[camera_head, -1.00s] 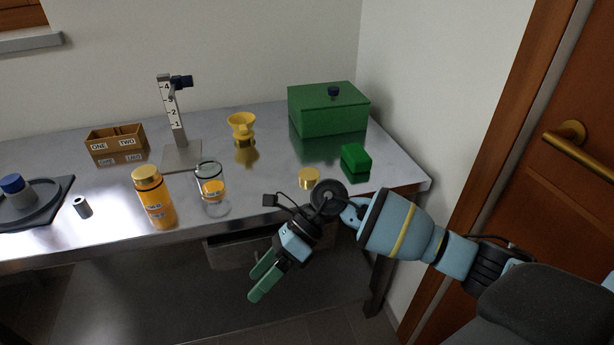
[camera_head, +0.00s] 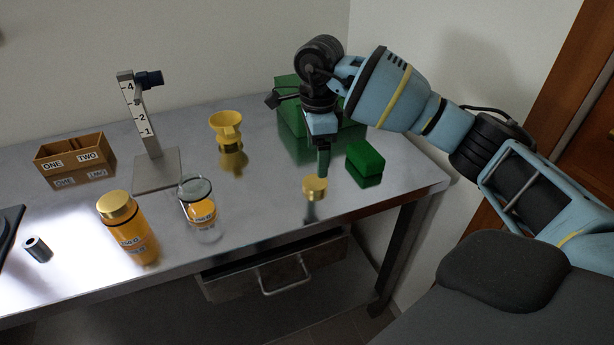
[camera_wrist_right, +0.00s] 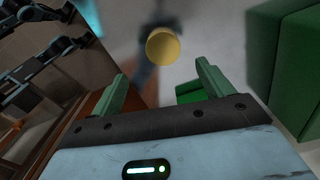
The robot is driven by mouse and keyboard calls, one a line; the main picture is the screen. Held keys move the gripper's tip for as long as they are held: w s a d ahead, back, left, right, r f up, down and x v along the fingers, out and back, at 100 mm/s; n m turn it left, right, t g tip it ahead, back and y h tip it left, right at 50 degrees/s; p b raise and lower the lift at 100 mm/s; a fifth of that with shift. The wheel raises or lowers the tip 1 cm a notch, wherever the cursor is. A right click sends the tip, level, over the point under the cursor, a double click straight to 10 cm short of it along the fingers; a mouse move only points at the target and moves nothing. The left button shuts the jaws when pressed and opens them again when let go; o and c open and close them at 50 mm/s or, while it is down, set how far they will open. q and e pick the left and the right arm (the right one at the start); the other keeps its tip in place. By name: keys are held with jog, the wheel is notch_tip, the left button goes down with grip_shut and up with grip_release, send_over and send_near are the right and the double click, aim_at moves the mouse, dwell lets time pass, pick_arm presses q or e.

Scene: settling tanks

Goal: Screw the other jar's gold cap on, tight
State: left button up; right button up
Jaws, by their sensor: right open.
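The loose gold cap (camera_head: 315,187) lies on the metal table, right of the jars. My right gripper (camera_head: 322,168) points down just above and behind it, fingers open and empty. In the right wrist view the cap (camera_wrist_right: 163,46) shows beyond the two green fingertips (camera_wrist_right: 163,80), not between them. The open clear glass jar (camera_head: 201,213) stands upright without a cap; something orange shows in or through it, and I cannot tell which. The other jar (camera_head: 130,238), filled orange, stands to its left with a gold cap (camera_head: 116,206) on top. My left gripper is out of view.
A small green block (camera_head: 365,158) lies right of the cap. A large green box (camera_head: 288,108) stands behind my right gripper, partly hidden. A yellow funnel (camera_head: 227,126), a numbered stand (camera_head: 140,120) and a wooden box (camera_head: 75,155) stand farther back. A grey cylinder (camera_head: 38,250) is at left.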

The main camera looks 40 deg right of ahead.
aim_at(314, 182)
jog(key=shift+s, duration=0.15)
jog(key=shift+f, duration=1.3)
jog(key=shift+w+f, duration=0.25)
jog(key=shift+f, duration=1.05)
jog(key=shift+w+f, duration=0.25)
jog(key=shift+f, duration=1.05)
jog(key=c, duration=1)
